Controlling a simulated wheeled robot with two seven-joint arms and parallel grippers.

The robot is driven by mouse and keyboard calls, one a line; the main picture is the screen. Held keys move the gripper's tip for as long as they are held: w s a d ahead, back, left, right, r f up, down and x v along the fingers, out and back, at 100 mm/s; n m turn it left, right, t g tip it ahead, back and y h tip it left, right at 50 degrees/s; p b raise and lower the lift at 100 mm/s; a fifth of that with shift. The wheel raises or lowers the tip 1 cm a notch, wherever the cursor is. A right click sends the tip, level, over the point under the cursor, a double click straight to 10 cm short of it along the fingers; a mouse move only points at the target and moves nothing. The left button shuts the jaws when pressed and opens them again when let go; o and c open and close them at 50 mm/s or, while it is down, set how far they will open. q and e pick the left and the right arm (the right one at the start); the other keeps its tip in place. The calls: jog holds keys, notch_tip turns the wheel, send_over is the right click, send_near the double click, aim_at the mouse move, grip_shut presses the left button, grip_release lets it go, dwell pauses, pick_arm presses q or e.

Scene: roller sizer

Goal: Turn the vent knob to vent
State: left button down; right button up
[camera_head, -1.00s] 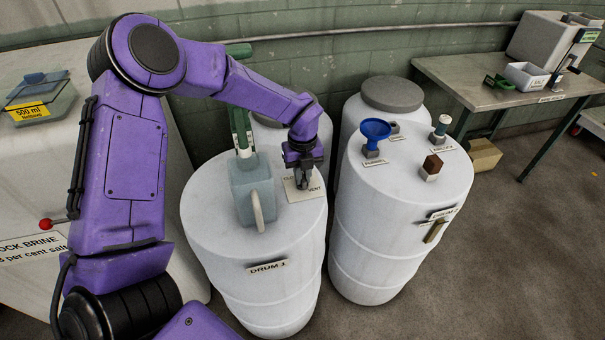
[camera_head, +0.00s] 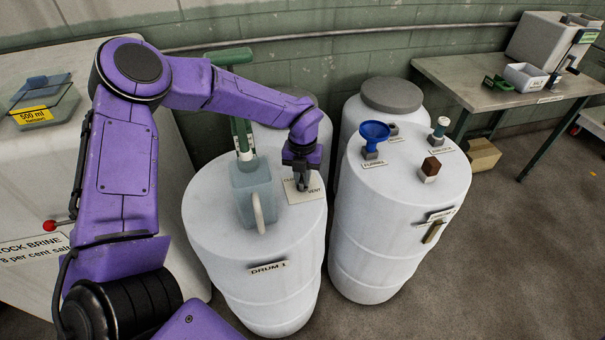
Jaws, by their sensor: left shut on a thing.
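A pale plate marked VENT (camera_head: 313,194) lies on top of the white drum labelled DRUM 1 (camera_head: 255,292). My left gripper (camera_head: 302,186) points straight down over this plate, its fingers close together at the plate's middle. It is shut on the vent knob, which the fingers and wrist hide almost wholly. I cannot read which way the knob points. My right gripper is not in view.
A clear jug (camera_head: 252,193) with a pale handle and a green-handled pump (camera_head: 243,137) stand close left of the gripper. A second drum (camera_head: 367,237) at right carries a blue funnel (camera_head: 374,132) and a brown block (camera_head: 430,168). A bench (camera_head: 470,90) stands at the back right.

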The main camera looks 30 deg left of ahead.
aim_at(302, 179)
pick_arm(q)
jog(key=m+p, duration=0.2)
jog(key=m, duration=0.4)
jog(key=shift+r+p, duration=0.15)
jog(key=shift+p, duration=0.15)
jog(key=m+p, duration=0.2)
jog(key=m, duration=0.4)
jog(key=shift+m, duration=0.3)
jog(key=c, duration=1.1)
grip_release()
jog(key=shift+r, duration=0.2)
notch_tip(302, 179, up, 10)
jog(key=shift+f+b, duration=0.1)
jog(key=shift+b, duration=0.9)
